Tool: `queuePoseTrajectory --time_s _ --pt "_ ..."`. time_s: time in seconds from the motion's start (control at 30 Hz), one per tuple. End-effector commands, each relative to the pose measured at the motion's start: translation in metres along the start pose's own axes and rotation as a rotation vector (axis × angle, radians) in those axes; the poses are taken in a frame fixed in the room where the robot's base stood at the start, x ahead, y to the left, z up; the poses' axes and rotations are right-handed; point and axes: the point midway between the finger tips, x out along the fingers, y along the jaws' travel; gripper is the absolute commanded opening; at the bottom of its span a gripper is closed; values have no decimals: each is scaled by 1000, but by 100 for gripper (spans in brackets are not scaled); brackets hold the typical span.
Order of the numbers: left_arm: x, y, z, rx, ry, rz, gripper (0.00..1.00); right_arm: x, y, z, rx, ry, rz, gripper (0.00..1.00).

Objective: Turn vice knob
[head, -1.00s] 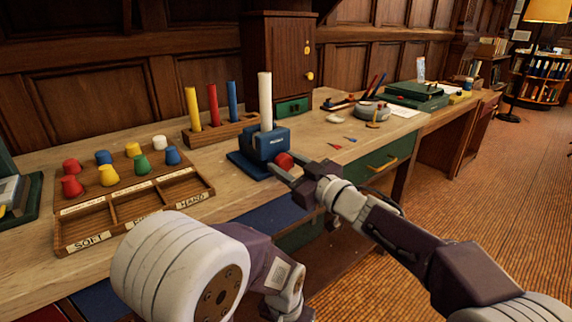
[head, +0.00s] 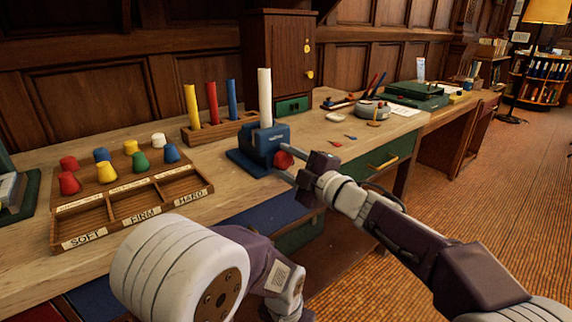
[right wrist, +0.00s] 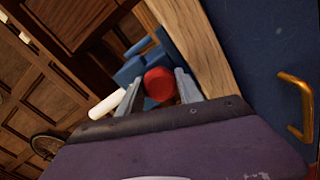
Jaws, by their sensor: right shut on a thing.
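The blue vice (head: 266,142) stands on its blue base near the front edge of the wooden bench, with a white rod (head: 265,95) upright in it. Its red round knob (head: 284,160) faces the front right. My right gripper (head: 285,162) is shut on the knob, its fingers on either side of it. The right wrist view shows the red knob (right wrist: 159,84) between the two grey fingertips, with the blue vice (right wrist: 128,72) behind. My left arm shows at the bottom of the head view, but its gripper is not visible.
A rack (head: 218,129) with yellow, red and blue rods stands behind the vice. A compartment tray (head: 160,209) labelled SOFT, FIRM and HARD lies to the left, with several coloured pegs behind it.

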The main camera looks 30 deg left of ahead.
Motion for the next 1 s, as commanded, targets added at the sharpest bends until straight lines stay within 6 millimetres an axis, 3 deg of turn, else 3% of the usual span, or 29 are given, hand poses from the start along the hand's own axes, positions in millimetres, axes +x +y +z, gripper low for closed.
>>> queuePoseTrajectory --time_s 1.0 --pt "44 -1 4 0 0 0 36 0 -4 1 -965 1 -2 2"
